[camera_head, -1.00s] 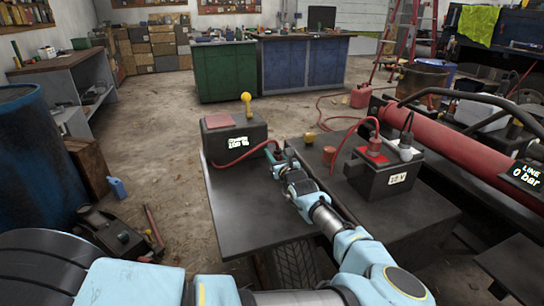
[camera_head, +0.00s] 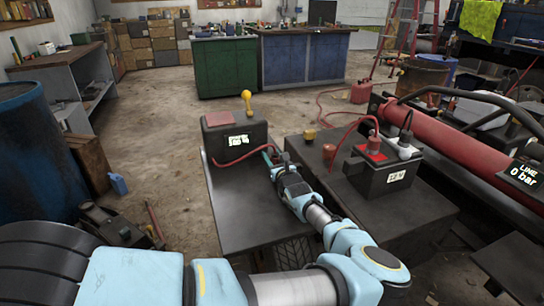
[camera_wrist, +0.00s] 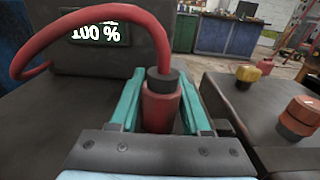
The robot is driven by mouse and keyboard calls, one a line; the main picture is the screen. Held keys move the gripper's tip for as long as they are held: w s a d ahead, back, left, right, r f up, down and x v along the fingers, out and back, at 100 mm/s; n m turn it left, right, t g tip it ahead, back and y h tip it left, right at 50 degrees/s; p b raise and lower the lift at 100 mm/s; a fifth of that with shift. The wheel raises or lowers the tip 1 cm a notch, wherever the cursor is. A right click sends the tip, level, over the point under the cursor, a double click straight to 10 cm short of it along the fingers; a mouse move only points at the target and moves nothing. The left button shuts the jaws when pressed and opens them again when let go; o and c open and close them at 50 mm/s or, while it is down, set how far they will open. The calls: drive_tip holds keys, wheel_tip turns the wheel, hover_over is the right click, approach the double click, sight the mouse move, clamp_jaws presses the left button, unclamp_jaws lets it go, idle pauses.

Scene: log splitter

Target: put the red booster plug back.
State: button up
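The red booster plug (camera_wrist: 160,108), with a black collar and a red cable, stands between the teal fingers of my gripper (camera_wrist: 162,92) in the wrist view. The fingers close on both its sides; its lower end is hidden by the gripper body. In the head view my gripper (camera_head: 270,157) is over the dark bench top (camera_head: 245,208), in front of the booster box (camera_head: 235,143). The red cable (camera_head: 238,160) runs from the box to my gripper. The box has a yellow-knobbed handle (camera_head: 247,100) and a display reading 100 % in the wrist view (camera_wrist: 98,33).
Right of my gripper is a dark block with a yellow cap (camera_head: 309,135) and a red cap (camera_head: 328,152). Behind my forearm stands a 12 V battery (camera_head: 385,178) with red and grey plugs. A red cylinder (camera_head: 445,128) lies farther right. The bench top left of my arm is clear.

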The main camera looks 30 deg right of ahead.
drive_tip(key=o, duration=0.3)
drive_tip(key=shift+f+b, duration=0.15)
drive_tip(key=shift+b, duration=0.4)
drive_tip(key=s, duration=0.3)
drive_tip(key=s+a+b, duration=0.1)
drive_tip(key=s, duration=0.3)
drive_tip(key=s+b, duration=0.1)
drive_tip(key=s, duration=0.2)
drive_tip(key=shift+s+a, duration=0.3)
drive_tip(key=shift+a, duration=0.1)
drive_tip(key=shift+r, duration=0.2)
